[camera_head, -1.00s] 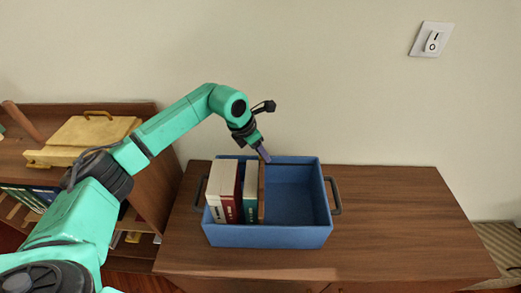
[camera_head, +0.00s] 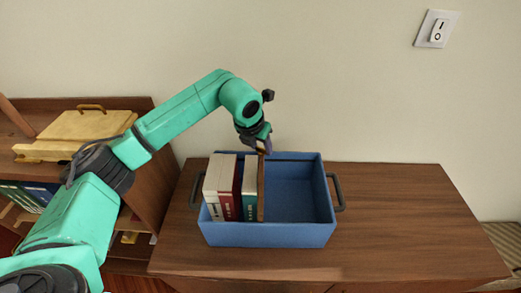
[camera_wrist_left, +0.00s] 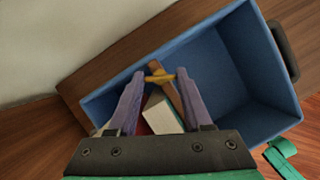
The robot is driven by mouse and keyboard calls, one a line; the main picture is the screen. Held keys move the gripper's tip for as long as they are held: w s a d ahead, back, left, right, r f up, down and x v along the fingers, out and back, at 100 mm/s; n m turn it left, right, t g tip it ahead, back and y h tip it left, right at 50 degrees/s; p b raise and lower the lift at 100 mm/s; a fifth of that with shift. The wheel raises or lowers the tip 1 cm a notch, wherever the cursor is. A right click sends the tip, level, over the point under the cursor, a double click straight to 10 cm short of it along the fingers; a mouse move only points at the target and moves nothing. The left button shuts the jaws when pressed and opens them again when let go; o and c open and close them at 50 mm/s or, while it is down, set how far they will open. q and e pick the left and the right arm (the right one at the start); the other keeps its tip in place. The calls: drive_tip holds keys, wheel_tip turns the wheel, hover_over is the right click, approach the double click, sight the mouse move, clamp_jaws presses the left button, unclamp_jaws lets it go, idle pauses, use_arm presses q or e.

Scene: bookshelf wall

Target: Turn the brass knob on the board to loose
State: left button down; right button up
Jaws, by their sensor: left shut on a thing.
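A thin brown wooden board (camera_head: 261,192) stands upright in the blue box (camera_head: 312,235), against the right side of a row of books. In the left wrist view, the brass knob (camera_wrist_left: 160,77) is at the board's top end, between the fingertips. My left gripper (camera_head: 264,146) is at the board's far upper end by the wall, shut on the knob, which it hides in the head view. My right gripper is not in view.
White, red and green books (camera_head: 228,190) fill the box's left part; its right part is empty. The box stands on a brown cabinet (camera_head: 400,220) with clear room to the right. A shelf (camera_head: 140,190) stands left; a light switch (camera_head: 437,29) is on the wall.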

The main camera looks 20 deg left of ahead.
use_arm(q)
drive_tip(key=n+y+b, duration=0.1)
drive_tip(key=n+b, duration=0.1)
drive_tip(key=n, duration=0.1)
drive_tip(key=shift+d, duration=0.15)
drive_tip(key=shift+r+n+y+b, duration=0.1)
drive_tip(key=shift+n+y+b, duration=0.5)
drive_tip(key=shift+n, duration=0.5)
drive_tip(key=shift+w, duration=0.1)
drive_tip(key=shift+c, duration=1.6)
unclamp_jaws()
